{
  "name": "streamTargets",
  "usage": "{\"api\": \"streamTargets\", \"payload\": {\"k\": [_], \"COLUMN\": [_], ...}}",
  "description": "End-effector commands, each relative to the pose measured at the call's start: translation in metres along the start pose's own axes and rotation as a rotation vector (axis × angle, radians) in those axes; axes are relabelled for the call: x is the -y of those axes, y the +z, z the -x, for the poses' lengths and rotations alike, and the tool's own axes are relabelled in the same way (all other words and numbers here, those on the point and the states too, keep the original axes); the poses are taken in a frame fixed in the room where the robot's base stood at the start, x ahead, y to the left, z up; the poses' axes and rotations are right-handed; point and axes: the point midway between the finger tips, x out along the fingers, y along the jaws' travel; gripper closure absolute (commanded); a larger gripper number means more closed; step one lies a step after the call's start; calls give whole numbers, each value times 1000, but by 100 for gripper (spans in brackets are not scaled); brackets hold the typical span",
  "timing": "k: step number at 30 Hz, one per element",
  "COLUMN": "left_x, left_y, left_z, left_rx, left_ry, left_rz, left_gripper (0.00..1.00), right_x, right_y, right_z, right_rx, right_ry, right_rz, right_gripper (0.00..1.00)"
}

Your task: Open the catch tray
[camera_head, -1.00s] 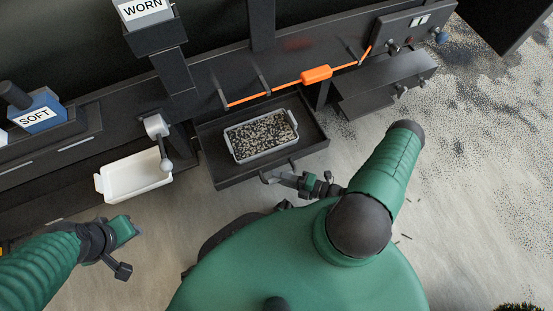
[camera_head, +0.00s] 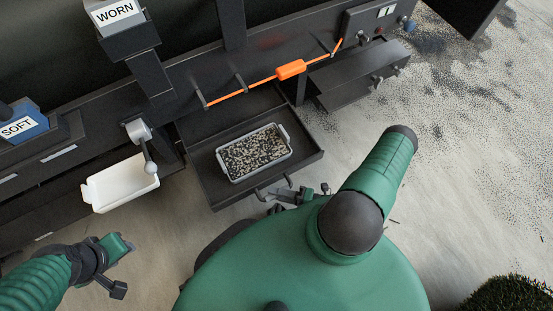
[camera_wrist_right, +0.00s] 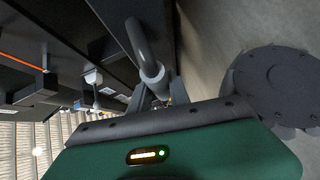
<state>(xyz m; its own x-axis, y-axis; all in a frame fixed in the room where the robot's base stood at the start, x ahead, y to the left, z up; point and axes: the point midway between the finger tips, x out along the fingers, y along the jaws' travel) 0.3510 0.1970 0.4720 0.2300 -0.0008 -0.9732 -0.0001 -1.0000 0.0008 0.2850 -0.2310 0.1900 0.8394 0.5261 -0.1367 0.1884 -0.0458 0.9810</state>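The catch tray (camera_head: 206,182) is a black drawer pulled out from under the dark bench. A grey bin (camera_head: 224,170) of black and pale granules sits in it. The drawer's grey bar handle (camera_head: 289,181) is on its front edge, and it shows large in the right wrist view (camera_wrist_right: 146,45). My right gripper (camera_head: 274,194) is at this handle; in the wrist view its fingers (camera_wrist_right: 155,97) close around one end of the bar, partly hidden by the green housing. My left gripper (camera_head: 120,265) is away at the lower left, holding nothing visible; its finger gap is unclear.
A white tub (camera_head: 122,186) stands left of the drawer, below a grey lever (camera_head: 147,152). An orange-gripped bar (camera_head: 291,69) runs above the drawer. Boxes marked WORN (camera_head: 116,14) and SOFT (camera_head: 20,126) stand on the bench. Open floor lies to the right.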

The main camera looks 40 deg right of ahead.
Motion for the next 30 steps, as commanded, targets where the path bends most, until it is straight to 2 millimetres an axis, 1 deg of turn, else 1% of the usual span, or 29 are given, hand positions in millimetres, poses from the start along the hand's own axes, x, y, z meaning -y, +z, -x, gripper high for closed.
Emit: {"api": "streamTargets", "payload": {"k": [1, 3, 5, 14, 17, 20, 24, 30], "left_x": [0, 0, 0, 0, 0, 0, 0, 0], "left_y": [0, 0, 0, 0, -1, -3, -6, -8], "left_z": [-1, -1, 0, 0, 5, 13, 24, 34], "left_rx": [0, 0, 0, 0, 0, 0, 0, 0], "left_ry": [0, 0, 0, 0, 0, 0, 0, 0], "left_rz": [0, 0, 0, 0, 0, 0, 0, 0], "left_gripper": [64, 64, 64, 64, 64, 64, 64, 64], "right_x": [4, 3, 3, 1, 0, -2, -2, 0], "right_y": [2, 2, 2, 1, 1, 1, 2, 2], "right_z": [2, 2, 1, 1, 10, 30, 71, 129], "right_rx": [4, 3, 3, 2, 3, 4, 5, 5], "right_ry": [-12, -10, -9, -4, -5, -5, -6, -7], "right_rz": [2, 2, 2, 1, 2, 1, 3, 2], "right_gripper": [72, 63, 56, 56, 56, 56, 56, 56]}}
